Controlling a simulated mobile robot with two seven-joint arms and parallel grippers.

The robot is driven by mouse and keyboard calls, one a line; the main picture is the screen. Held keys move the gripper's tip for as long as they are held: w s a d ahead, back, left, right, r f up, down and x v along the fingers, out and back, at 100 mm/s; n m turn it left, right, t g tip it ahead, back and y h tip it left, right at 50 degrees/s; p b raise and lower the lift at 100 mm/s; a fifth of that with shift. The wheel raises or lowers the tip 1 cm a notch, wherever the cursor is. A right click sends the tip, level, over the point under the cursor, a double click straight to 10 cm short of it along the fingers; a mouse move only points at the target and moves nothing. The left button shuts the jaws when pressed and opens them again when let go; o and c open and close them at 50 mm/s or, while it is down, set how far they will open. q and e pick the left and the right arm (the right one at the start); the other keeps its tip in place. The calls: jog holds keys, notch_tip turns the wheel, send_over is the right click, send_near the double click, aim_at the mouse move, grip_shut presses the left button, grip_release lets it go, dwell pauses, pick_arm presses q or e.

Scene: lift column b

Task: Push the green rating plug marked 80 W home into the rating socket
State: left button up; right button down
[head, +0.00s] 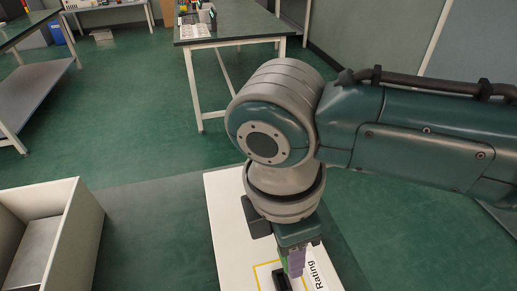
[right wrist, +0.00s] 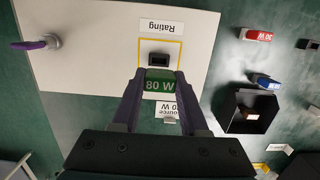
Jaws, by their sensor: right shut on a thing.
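The green rating plug marked 80 W (right wrist: 160,84) is between the purple fingertips of my right gripper (right wrist: 160,92), which is shut on it. The rating socket (right wrist: 158,60) is a dark rectangular opening inside a yellow outline on a white panel, with a "Rating" label beside it. In the right wrist view the plug appears just below the socket; I cannot tell the gap in depth. In the head view, my right gripper (head: 291,262) points down beside the dark socket (head: 281,281), with a sliver of green showing. My left gripper is not in view.
The white panel (right wrist: 90,60) also bears a purple-tipped part (right wrist: 36,43). A red block (right wrist: 257,35), a blue block (right wrist: 266,82) and a black bin (right wrist: 232,122) lie off the panel. A pale open box (head: 72,240) stands at left in the head view; a green-topped bench (head: 235,25) stands behind.

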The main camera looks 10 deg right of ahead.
jog(key=shift+r+p, duration=0.15)
jog(key=shift+p, duration=0.2)
jog(key=b, duration=0.4)
send_over(286, 280)
jog(key=shift+a+f, duration=0.15)
jog(key=shift+f, duration=1.35)
jog(key=shift+a+f, duration=0.15)
jog(key=shift+f, duration=1.3)
jog(key=shift+f, duration=0.1)
jog(key=shift+f, duration=0.5)
jog(key=shift+f, duration=0.25)
jog(key=shift+f, duration=0.4)
